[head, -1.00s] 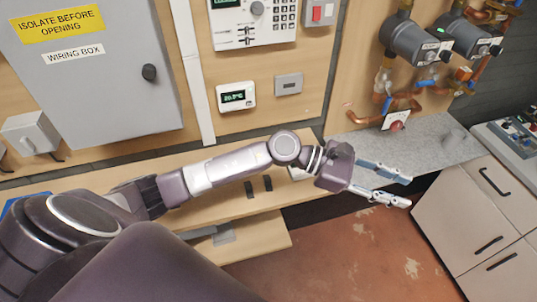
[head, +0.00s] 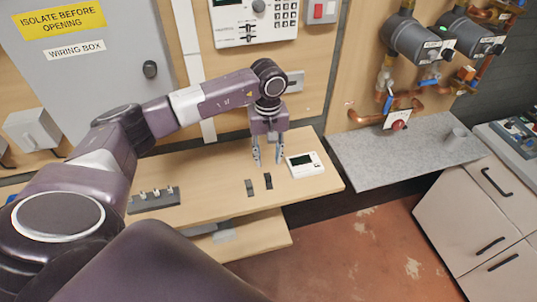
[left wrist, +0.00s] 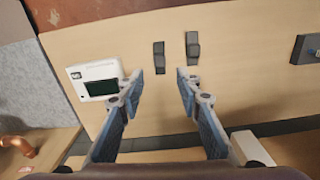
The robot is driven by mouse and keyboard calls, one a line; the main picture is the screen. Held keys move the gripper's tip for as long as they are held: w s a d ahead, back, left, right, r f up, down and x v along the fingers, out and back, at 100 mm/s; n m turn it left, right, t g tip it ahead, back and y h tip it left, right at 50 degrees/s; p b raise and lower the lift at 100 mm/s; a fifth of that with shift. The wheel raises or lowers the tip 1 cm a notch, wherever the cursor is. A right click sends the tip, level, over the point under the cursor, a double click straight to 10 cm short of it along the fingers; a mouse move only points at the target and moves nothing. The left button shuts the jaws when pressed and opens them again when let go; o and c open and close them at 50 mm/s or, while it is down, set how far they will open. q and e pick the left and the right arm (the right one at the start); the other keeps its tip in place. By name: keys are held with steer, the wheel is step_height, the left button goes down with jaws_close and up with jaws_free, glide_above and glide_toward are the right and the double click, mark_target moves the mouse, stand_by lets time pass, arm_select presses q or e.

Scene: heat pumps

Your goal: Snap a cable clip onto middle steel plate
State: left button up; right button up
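Two small dark pieces, which look like cable clips, lie side by side on the wooden bench: a left one (head: 250,187) and a right one (head: 268,181). They also show in the left wrist view, one at left (left wrist: 159,57) and one at right (left wrist: 193,47). My left gripper (head: 268,161) points down above the bench, just behind the clips. Its fingers are apart with nothing between them, also in the left wrist view (left wrist: 160,80). A dark strip (head: 153,203) with several small light upright pieces lies at the bench's left. I cannot tell which thing is the middle steel plate. My right gripper is out of view.
A white device with a display (head: 305,165) lies right of the clips. The grey wiring box (head: 85,85) is on the wall behind my left arm. A grey slab (head: 390,155) and drawers (head: 490,215) stand at right. The bench front (head: 215,200) is clear.

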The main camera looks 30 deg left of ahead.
mark_target(268, 177)
arm_select(q)
step_height(268, 177, down, 8)
steer(key=b, duration=0.5)
steer(key=shift+r, duration=0.1)
steer(key=shift+r, duration=0.1)
steer(key=shift+c, duration=0.4)
jaws_close()
steer(key=shift+r, duration=0.1)
steer(key=shift+r+p, duration=0.6)
steer(key=shift+r, duration=0.65)
steer(key=shift+r+p, duration=0.85)
steer(key=shift+r, duration=0.8)
